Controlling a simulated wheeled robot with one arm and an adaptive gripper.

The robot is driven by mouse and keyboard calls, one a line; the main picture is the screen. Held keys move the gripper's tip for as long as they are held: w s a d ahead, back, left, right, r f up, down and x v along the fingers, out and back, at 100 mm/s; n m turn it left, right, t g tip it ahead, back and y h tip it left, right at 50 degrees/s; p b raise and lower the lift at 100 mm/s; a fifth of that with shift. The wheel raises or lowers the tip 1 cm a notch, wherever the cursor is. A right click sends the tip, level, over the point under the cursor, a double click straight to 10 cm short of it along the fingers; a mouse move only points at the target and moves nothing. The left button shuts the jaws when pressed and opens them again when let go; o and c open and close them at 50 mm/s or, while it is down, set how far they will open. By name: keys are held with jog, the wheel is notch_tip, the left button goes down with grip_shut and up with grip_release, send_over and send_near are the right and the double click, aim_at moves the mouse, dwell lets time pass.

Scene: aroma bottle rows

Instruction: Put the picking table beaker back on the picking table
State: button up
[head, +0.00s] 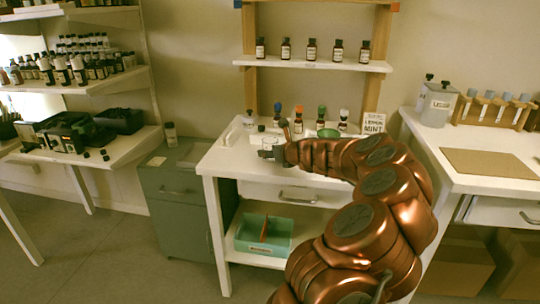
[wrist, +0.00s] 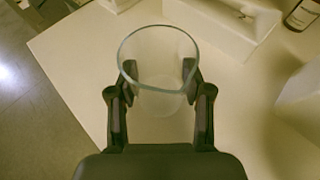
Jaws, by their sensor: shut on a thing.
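A clear glass beaker (wrist: 158,58) sits between the two finger pads of my gripper (wrist: 160,85) in the wrist view. My gripper is shut on it, with a pad against each side. The beaker appears upright, and its rim faces the camera. Below it is the pale top of the white table (wrist: 75,50), near a corner. In the head view my gripper (head: 270,152) is over the left part of the white table (head: 225,158). I cannot tell whether the beaker's base touches the table top.
Several dropper bottles (head: 298,120) stand at the back of the table, with a "Lemon Mint" card (head: 373,123) and a green dish (head: 328,133). A white holder (wrist: 230,25) is close beyond the beaker. A grey cabinet (head: 180,195) stands left; a side counter (head: 490,170) is right.

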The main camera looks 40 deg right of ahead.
jog(key=shift+f, duration=0.35)
jog(key=o, duration=1.2)
jog(key=shift+c, duration=0.2)
jog(key=shift+r, duration=0.1)
jog(key=shift+s+r, duration=0.1)
jog(key=shift+r, duration=0.05)
jog(key=shift+s+r, duration=0.1)
jog(key=shift+s, duration=0.2)
jog(key=shift+p+v, duration=0.7)
jog(key=shift+v, duration=4.9)
jog(key=shift+a, duration=0.1)
